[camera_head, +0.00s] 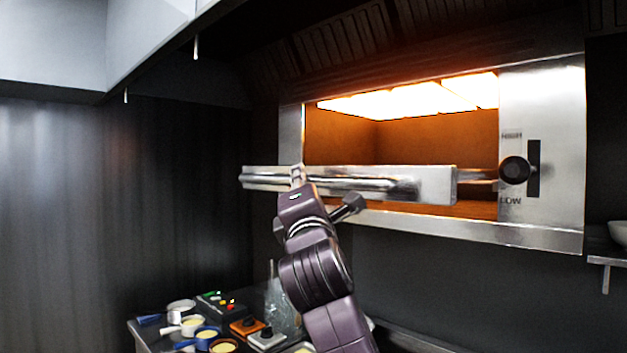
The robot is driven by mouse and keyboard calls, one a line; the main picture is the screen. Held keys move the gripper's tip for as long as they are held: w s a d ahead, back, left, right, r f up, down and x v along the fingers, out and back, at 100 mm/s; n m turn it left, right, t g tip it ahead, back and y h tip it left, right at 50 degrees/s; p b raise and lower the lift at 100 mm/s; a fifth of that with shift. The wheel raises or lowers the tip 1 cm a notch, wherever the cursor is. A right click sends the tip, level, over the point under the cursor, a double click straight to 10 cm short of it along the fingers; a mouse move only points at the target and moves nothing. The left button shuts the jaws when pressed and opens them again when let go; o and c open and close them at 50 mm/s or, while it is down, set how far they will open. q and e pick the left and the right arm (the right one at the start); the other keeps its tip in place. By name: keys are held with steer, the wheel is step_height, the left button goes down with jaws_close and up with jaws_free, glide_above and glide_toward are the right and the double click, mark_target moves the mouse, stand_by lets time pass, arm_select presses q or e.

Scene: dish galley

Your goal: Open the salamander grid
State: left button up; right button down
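The salamander (543,220) is a steel-framed wall unit with glowing orange heat inside. Its grid shows as a wide steel front (437,187) with a round handle bar (370,187). The front stands out from the opening, and a rail (478,175) links it to the inside at the right. One purple-grey arm of mine, seemingly the right, rises from the bottom. Its gripper (297,176) is on the left part of the handle bar and looks closed around it, seen from behind. The far finger is partly hidden. My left gripper is not in view.
A round knob (515,170) sits on the right panel between HIGH and LOW. Below left, a counter (146,338) holds small pans and control boxes. A pale bowl (619,233) stands on a shelf at the far right. A hood overhangs above.

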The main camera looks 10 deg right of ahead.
steer(key=shift+s+a+r, duration=0.1)
steer(key=shift+s+a, duration=0.65)
steer(key=shift+a, duration=0.35)
steer(key=c, duration=1.8)
jaws_free()
steer(key=shift+c, duration=0.2)
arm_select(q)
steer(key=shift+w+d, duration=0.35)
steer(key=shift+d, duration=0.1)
arm_select(e)
steer(key=v, duration=1.2)
